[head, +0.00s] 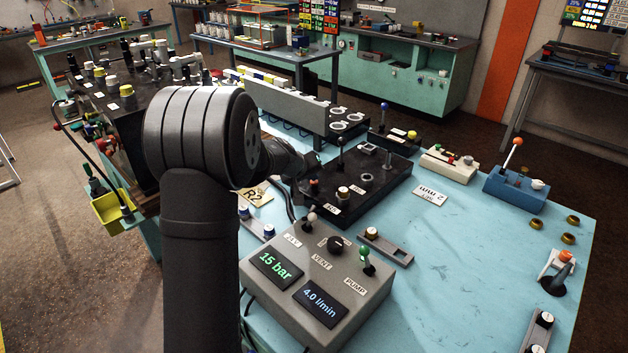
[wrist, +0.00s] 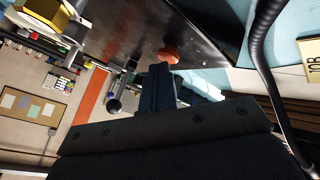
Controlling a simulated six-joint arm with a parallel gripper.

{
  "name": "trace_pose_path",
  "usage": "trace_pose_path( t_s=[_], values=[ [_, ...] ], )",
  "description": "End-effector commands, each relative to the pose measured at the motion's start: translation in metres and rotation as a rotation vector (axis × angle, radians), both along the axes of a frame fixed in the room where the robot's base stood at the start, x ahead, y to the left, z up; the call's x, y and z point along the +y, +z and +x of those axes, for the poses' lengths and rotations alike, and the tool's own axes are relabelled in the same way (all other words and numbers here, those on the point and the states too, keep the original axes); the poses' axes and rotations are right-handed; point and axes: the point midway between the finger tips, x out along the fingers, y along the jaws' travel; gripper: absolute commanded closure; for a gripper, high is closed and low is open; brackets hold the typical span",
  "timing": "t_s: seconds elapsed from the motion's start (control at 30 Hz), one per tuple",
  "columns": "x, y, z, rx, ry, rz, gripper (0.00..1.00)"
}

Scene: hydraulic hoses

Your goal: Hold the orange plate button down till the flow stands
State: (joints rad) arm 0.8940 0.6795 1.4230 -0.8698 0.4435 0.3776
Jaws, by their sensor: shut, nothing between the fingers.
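The orange button (wrist: 168,55) stands on a dark plate (wrist: 205,35) in the wrist view. In the head view it appears as a small orange spot (head: 314,183) at the left of the black panel box (head: 385,188). My gripper (wrist: 160,70) is shut and empty, its fingertips right at the button. I cannot tell whether they touch it or how far it is pressed. The grey console (head: 315,285) shows 15 bar (head: 276,266) and 4.0 l/min (head: 321,302).
The black box also carries a tall lever (head: 339,150) and a white knob (head: 342,193). A blue box with an orange-tipped lever (head: 513,150) stands at right. The blue bench (head: 460,240) is mostly clear there.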

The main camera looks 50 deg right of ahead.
Motion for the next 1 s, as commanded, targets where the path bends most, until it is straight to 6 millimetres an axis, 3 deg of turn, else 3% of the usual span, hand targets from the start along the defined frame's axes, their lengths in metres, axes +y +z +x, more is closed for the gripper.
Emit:
trace_pose_path(
  t_s=[1.0],
  values=[
    [0.000,0.025,0.000,-0.001,-0.001,-0.001,1.00]
  ],
)
